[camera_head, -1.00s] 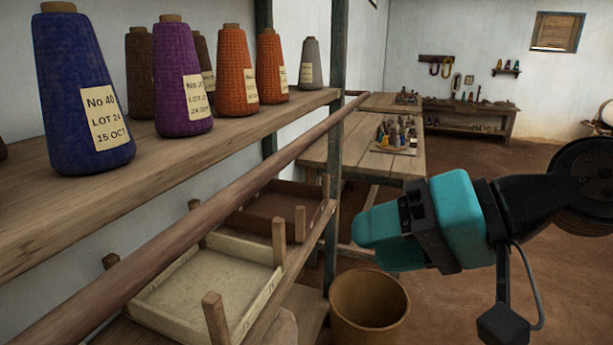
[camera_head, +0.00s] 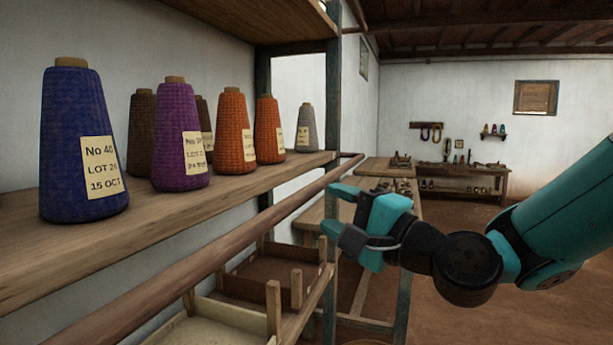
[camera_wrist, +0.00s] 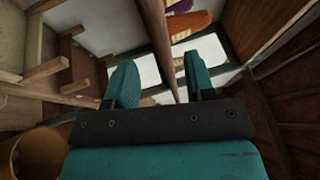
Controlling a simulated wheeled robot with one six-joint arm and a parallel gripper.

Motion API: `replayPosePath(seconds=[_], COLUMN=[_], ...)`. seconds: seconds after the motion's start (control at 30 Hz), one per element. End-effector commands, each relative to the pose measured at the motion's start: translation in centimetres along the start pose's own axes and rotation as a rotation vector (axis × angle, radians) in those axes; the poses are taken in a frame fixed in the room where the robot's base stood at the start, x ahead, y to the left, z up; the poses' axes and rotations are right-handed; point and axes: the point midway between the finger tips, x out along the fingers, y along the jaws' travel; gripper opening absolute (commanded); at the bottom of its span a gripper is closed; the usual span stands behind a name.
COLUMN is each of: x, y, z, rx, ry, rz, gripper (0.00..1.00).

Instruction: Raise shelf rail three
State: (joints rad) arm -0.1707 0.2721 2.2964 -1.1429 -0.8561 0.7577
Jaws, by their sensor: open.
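A long round brown wooden rail (camera_head: 210,248) runs along the front of the shelf (camera_head: 150,220) that carries the yarn cones, a little below its front edge. I see no number on it. My gripper (camera_head: 332,210) is open and empty, its teal fingers pointing left toward the shelf front. It appears to the right of the rail and apart from it. In the wrist view, the rail (camera_wrist: 160,38) shows in the gap between the two fingertips (camera_wrist: 159,72), beyond them.
Several yarn cones stand on the shelf, among them a blue one (camera_head: 80,145) and a purple one (camera_head: 179,140). Wooden trays (camera_head: 265,280) with corner pegs lie below. A post (camera_head: 332,100) stands at the shelf's far end. Worktables (camera_head: 388,168) stand behind; floor at right is open.

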Motion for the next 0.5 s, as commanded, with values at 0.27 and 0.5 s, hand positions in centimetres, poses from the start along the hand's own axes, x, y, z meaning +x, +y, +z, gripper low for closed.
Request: replayPosePath(seconds=[0.27,0.5], x=[5.2,6.7], y=[-0.3,0.0], z=[0.1,0.1], rx=[0.0,-0.001], ry=[-0.003,-0.001], rz=[0.001,0.0], gripper=[0.49,0.49])
